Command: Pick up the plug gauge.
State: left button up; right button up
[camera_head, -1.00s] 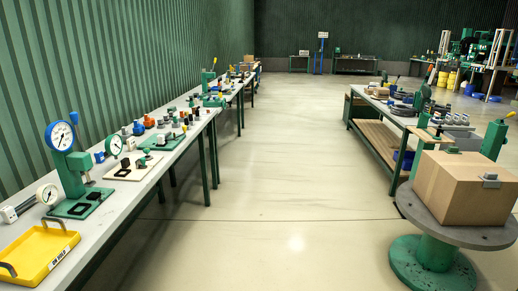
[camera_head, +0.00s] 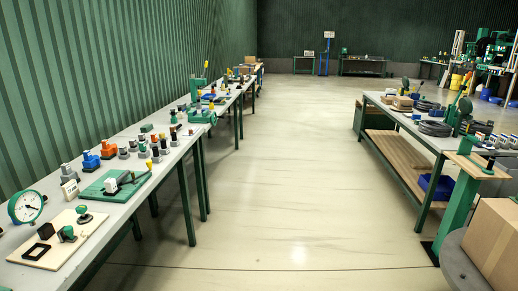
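Neither of my grippers shows in the head view. I cannot pick out a plug gauge for certain. A long grey workbench (camera_head: 110,216) runs along the left wall and carries several small fittings (camera_head: 155,146) in grey, black, red and white. Nearer on it are an orange fitting (camera_head: 107,150), a blue fitting (camera_head: 91,160) and a green plate (camera_head: 98,188) with a lever.
On the right, a green-framed bench (camera_head: 388,107) holds black hose coils (camera_head: 436,128), with a wooden shelf (camera_head: 400,160) and blue bin (camera_head: 437,187) below. A cardboard box (camera_head: 495,245) sits on a round grey top (camera_head: 456,262) at the near right. The aisle floor (camera_head: 290,190) between is clear.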

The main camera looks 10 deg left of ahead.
aim_at(142, 146)
jog(key=i+u, duration=0.15)
jog(key=i, duration=0.3)
jog(key=i+l+u, duration=0.15)
jog(key=i, duration=0.3)
jog(key=i+l+u, duration=0.15)
jog(key=i, duration=0.3)
jog(key=i+l+u, duration=0.15)
jog(key=i, duration=0.3)
jog(key=i+l+u, duration=1.2)
jog(key=l+u, duration=0.2)
jog(key=l, duration=0.15)
